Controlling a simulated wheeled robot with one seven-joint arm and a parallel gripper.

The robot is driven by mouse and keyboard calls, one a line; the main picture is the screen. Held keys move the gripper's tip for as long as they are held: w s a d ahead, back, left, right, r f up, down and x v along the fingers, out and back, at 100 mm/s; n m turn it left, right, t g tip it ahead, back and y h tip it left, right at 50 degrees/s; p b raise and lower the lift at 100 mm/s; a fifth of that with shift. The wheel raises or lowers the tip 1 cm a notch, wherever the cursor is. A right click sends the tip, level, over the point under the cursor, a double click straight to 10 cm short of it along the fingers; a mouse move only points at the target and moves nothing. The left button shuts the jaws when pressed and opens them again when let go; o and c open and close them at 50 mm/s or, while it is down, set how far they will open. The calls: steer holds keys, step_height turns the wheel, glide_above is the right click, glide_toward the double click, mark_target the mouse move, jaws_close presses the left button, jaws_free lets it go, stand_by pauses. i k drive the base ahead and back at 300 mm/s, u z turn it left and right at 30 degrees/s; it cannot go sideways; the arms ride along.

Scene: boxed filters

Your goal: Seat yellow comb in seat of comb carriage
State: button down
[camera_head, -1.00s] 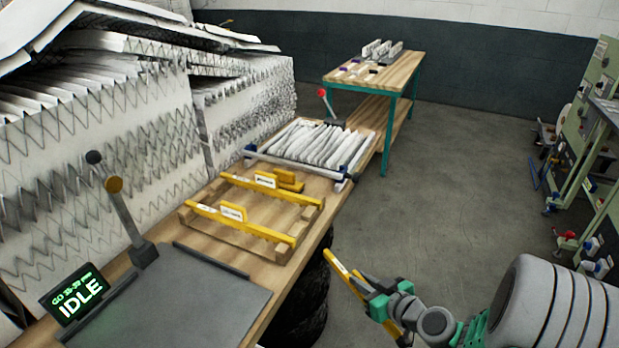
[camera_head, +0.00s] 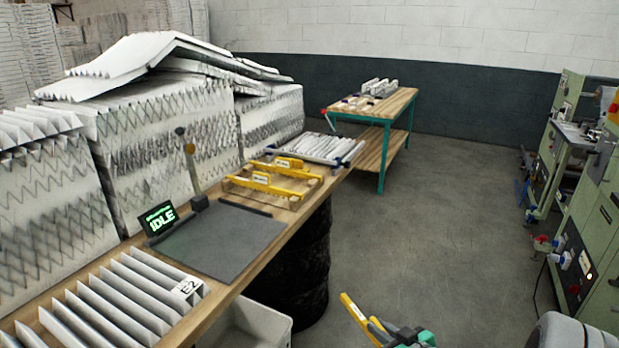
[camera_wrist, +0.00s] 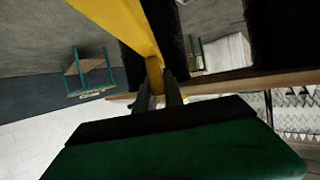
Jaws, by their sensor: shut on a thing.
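The yellow comb (camera_head: 352,309) is a long yellow bar at the bottom of the head view, tilted over the floor beside the bench. My green and grey gripper (camera_head: 383,330) is shut on it. In the wrist view the comb (camera_wrist: 122,25) runs from the upper left down between my dark fingers (camera_wrist: 158,85). Two other yellow combs, a far one (camera_head: 284,170) and a near one (camera_head: 262,189), lie across a wooden rack on the bench.
The wooden bench (camera_head: 262,268) runs along the left with a grey plate (camera_head: 220,240), an IDLE display (camera_head: 160,219) and a pleated block (camera_head: 120,296). A black drum (camera_head: 305,265) and white bin (camera_head: 262,325) stand below. A green-legged table (camera_head: 386,135) stands behind.

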mark_target(300, 156)
steer(key=z, duration=1.45)
steer(key=i, duration=2.4)
steer(key=u, duration=2.7)
